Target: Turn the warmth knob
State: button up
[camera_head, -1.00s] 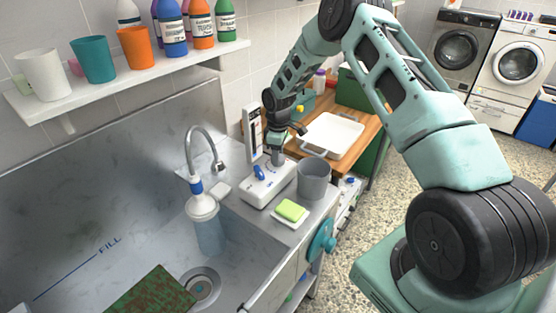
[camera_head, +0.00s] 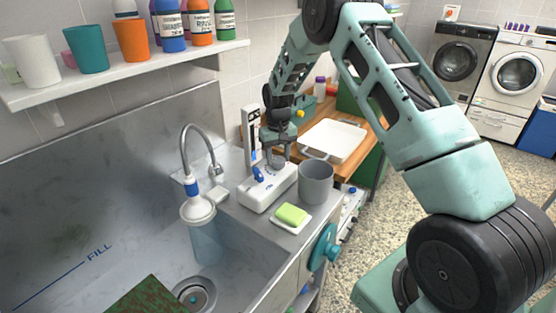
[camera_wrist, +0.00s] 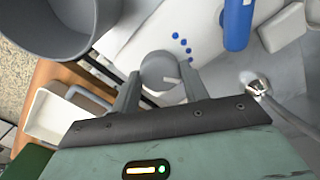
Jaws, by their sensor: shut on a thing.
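The warmth knob (camera_wrist: 160,70) is a round grey dial with a pale pointer line on a white box (camera_wrist: 135,30). Several blue dots lie beside it in the wrist view. My gripper (camera_wrist: 161,78) is shut on the knob, with one finger on each side of it. In the head view my gripper (camera_head: 279,153) reaches down to the far end of the white box (camera_head: 262,195), and the knob is small and partly hidden there. A blue lever (camera_head: 258,174) stands on the box, and it also shows in the wrist view (camera_wrist: 237,24).
A grey cup (camera_head: 316,184) stands close right of the box. A green sponge (camera_head: 291,214) lies in front. The tap (camera_head: 188,150) and sink are at left. A white tray (camera_head: 335,140) sits on a wooden counter beyond.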

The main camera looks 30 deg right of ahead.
aim_at(278, 158)
jog(key=shift+m+b, duration=0.3)
jog(key=shift+m, duration=0.9)
jog(key=o, duration=1)
jog(key=shift+r, duration=0.1)
notch_tip(278, 158, up, 17)
jog(key=b, duration=0.3)
jog(key=shift+r+b, duration=0.15)
jog(key=shift+b, duration=0.15)
